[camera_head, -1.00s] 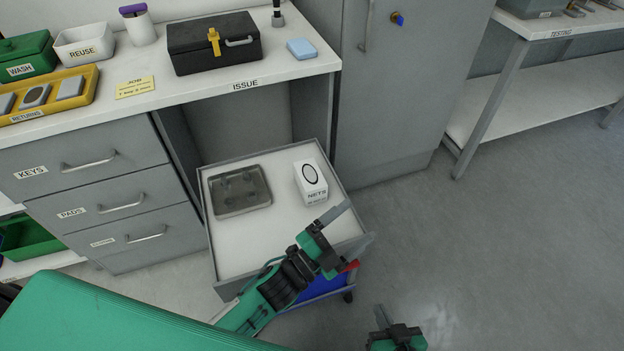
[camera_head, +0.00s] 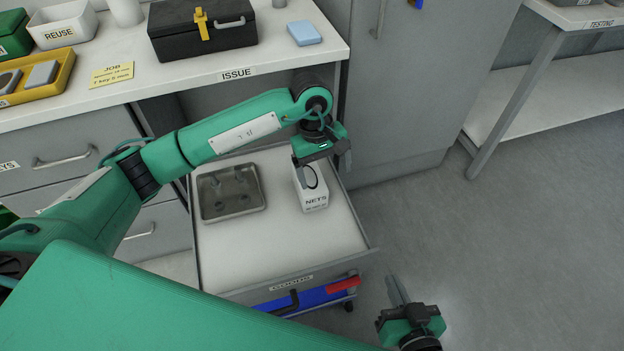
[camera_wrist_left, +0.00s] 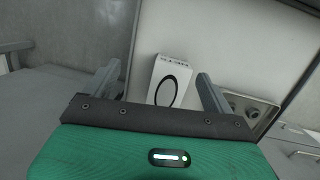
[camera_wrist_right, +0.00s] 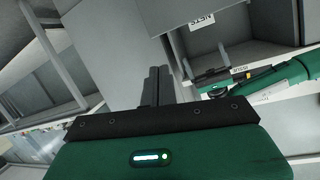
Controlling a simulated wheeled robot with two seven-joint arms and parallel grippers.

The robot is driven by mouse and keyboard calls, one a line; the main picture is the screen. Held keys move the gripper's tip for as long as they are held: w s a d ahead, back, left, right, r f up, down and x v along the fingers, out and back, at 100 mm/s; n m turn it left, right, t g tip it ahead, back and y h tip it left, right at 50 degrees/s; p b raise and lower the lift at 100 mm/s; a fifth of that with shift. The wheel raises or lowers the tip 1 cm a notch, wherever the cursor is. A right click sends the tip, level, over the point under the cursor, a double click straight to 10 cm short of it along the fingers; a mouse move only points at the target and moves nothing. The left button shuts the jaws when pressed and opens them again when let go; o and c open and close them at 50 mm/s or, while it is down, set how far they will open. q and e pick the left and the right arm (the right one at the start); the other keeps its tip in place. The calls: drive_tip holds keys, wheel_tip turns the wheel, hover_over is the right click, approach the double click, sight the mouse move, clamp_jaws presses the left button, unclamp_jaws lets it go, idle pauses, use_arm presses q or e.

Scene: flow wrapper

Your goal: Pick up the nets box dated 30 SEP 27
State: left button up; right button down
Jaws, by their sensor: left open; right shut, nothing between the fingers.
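A white nets box (camera_head: 314,199) with a black oval stands in the right part of the open drawer (camera_head: 270,267). Its small print under "NETS" is too small to read. My left gripper (camera_head: 322,172) is open above the box, pointing down, and hides part of its top.
A grey tray (camera_head: 231,211) with small items sits in the drawer's left part. The worktop (camera_head: 165,76) above holds a black case (camera_head: 203,38), a blue block (camera_head: 304,33) and bins. A grey cabinet (camera_head: 425,100) stands behind right. The drawer's front middle is clear.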

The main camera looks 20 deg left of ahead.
sight(309, 177)
use_arm(q)
drive_tip(key=w+a, duration=0.1)
drive_tip(key=w+a+y, duration=0.1)
drive_tip(key=a, duration=0.1)
drive_tip(key=w+a+r+t+y, duration=0.1)
drive_tip(key=shift+w+a+m, duration=0.15)
drive_tip(key=shift+w+m, duration=0.1)
drive_tip(key=shift+m, duration=0.05)
wheel_tip(309, 177, down, 7)
drive_tip(key=shift+f+b, duration=0.1)
drive_tip(key=shift+b, duration=0.65)
drive_tip(key=f, duration=0.3)
drive_tip(key=f+b, duration=0.1)
drive_tip(key=f, duration=0.1)
drive_tip(key=shift+w+a+f, duration=0.1)
drive_tip(key=shift+w+a, duration=0.05)
drive_tip(key=shift+a, duration=0.1)
drive_tip(key=shift+f, duration=0.3)
drive_tip(key=c, duration=1.1)
use_arm(e)
drive_tip(key=w+d+r+t, duration=0.1)
drive_tip(key=w+r+t, duration=0.1)
drive_tip(key=r, duration=0.3)
drive_tip(key=w+d+r+t, duration=0.1)
drive_tip(key=w+r+t, duration=0.2)
drive_tip(key=r, duration=0.3)
drive_tip(key=shift+d+t+y, duration=0.3)
drive_tip(key=shift+d+t, duration=0.05)
drive_tip(key=shift+t, duration=0.55)
